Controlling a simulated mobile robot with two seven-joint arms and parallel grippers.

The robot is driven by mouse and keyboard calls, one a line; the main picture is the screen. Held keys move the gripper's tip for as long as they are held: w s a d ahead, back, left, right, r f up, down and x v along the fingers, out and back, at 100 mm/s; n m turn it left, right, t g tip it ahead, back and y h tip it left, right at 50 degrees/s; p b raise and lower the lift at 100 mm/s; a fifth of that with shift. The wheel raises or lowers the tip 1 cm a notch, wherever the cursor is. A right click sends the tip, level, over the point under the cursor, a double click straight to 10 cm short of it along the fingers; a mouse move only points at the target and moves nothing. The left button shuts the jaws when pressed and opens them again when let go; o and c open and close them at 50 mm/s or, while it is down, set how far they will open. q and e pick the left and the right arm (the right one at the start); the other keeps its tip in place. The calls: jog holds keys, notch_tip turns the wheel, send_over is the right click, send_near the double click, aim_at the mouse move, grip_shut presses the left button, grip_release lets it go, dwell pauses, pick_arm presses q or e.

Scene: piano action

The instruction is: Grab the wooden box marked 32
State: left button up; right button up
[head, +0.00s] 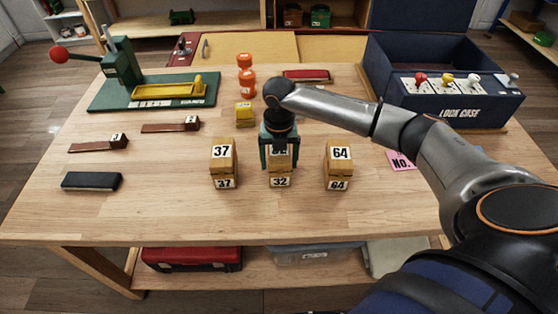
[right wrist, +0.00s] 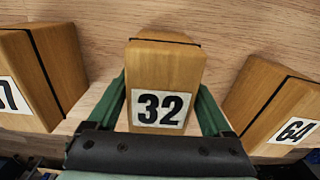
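The wooden box marked 32 (head: 280,181) stands on the table between two similar boxes, its upper part mostly hidden by my right gripper in the head view. In the right wrist view the box (right wrist: 165,77) shows its black 32 on a white label. My right gripper (head: 280,160) is over it, pointing down. Its green fingers (right wrist: 164,100) are apart, one on each side of the box, with narrow gaps beside its label end. I cannot tell if the fingertips touch it. The box appears to rest on the table. My left gripper is not in view.
Box 37 (head: 223,160) stands close on the left and box 64 (head: 339,160) on the right. Orange cylinders (head: 246,80) and a yellow block (head: 244,115) are behind. A dark lock case (head: 440,100) stands back right. The front table strip is clear.

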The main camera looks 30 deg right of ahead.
grip_shut()
dwell(0.5)
jog(key=shift+r, duration=0.1)
